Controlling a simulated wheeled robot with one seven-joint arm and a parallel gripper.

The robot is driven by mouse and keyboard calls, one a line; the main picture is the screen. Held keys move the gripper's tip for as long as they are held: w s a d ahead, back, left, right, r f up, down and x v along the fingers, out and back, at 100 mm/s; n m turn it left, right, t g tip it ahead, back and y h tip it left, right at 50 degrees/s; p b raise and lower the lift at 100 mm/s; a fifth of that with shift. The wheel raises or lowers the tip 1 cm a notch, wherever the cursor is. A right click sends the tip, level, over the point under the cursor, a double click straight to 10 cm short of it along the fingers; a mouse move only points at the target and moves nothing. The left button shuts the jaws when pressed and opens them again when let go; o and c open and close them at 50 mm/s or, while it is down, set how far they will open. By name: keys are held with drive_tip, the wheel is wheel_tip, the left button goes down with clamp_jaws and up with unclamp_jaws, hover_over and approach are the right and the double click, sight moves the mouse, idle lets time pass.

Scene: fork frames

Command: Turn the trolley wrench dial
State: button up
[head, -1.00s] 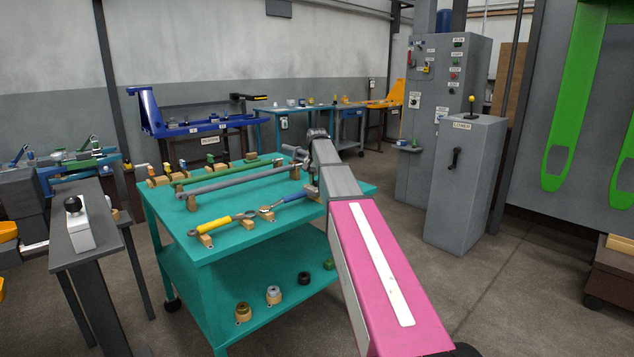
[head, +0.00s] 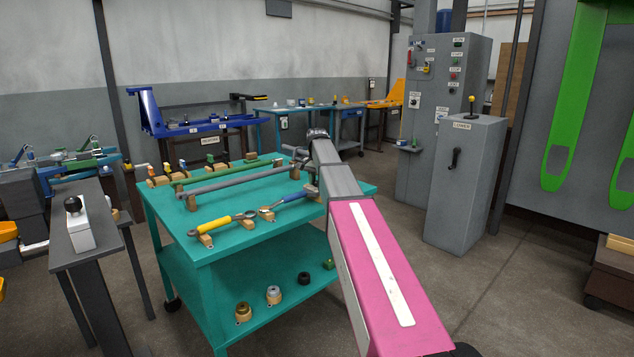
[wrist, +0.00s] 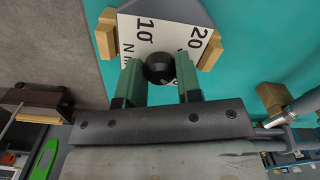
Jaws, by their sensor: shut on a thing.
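The wrench dial has a white face (wrist: 142,32) with black numbers, 10 and 20 among them, and a black round knob (wrist: 159,68) in the wrist view. My gripper (wrist: 160,72) has its two green fingers closed on this knob, one on each side. Part of the dial face is hidden behind the fingers and knob. In the head view my arm reaches over the far right part of the teal trolley (head: 215,250), and the dial cannot be made out clearly there.
On the trolley top lie a long grey wrench (head: 235,181), a yellow-handled wrench (head: 214,225) and a blue-handled one (head: 297,194) on wooden blocks. Several round parts sit on the lower shelf. A grey cabinet (head: 465,190) stands to the right, with open floor between.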

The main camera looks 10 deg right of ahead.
sight(317, 181)
drive_tip(key=o, duration=0.9)
drive_tip(key=shift+o, duration=0.2)
wheel_tip(317, 181, up, 11)
drive_tip(key=shift+f, duration=0.1)
